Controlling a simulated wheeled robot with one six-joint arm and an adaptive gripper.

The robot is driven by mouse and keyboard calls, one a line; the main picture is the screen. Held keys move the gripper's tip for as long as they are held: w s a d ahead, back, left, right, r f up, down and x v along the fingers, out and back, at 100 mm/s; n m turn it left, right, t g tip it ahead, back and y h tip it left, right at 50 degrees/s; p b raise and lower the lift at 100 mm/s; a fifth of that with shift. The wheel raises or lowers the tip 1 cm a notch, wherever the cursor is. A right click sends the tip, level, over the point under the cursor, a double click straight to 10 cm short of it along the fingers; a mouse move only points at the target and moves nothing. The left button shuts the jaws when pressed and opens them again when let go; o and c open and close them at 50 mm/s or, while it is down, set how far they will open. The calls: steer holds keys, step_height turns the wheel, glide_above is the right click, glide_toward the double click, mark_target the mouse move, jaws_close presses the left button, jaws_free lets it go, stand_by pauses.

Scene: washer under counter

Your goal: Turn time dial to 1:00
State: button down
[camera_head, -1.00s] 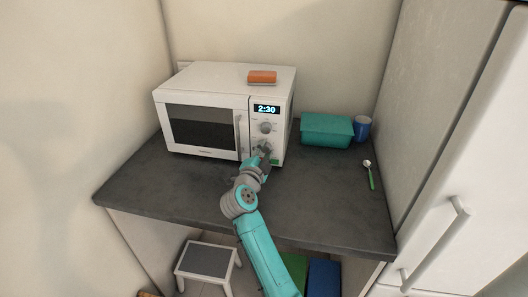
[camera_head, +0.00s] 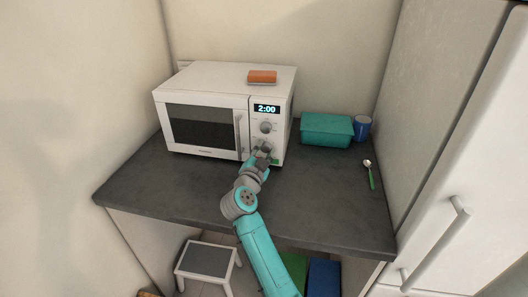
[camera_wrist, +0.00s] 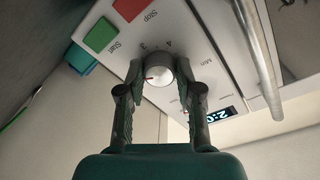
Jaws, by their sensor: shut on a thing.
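A white microwave (camera_head: 225,85) stands on the dark counter. Its display (camera_head: 266,108) reads 2:00; part of it also shows in the wrist view (camera_wrist: 222,114). The panel has an upper dial (camera_head: 266,127) and a lower dial, mostly hidden by my gripper (camera_head: 264,150) in the head view. In the wrist view the lower, time dial (camera_wrist: 158,77) is a round silver knob with a red mark, with numbers and "Min" printed around it. My gripper (camera_wrist: 158,72) is shut on this knob, one finger on each side.
A green Start button (camera_wrist: 100,34) and a red Stop button (camera_wrist: 129,8) sit close to the dial, and the door handle (camera_head: 239,136) is to its left. The front counter is clear.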

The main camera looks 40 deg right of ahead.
steer(key=c, duration=0.8)
jaws_free()
steer(key=shift+o, duration=0.2)
steer(key=shift+a, duration=0.1)
steer(key=v, duration=1.2)
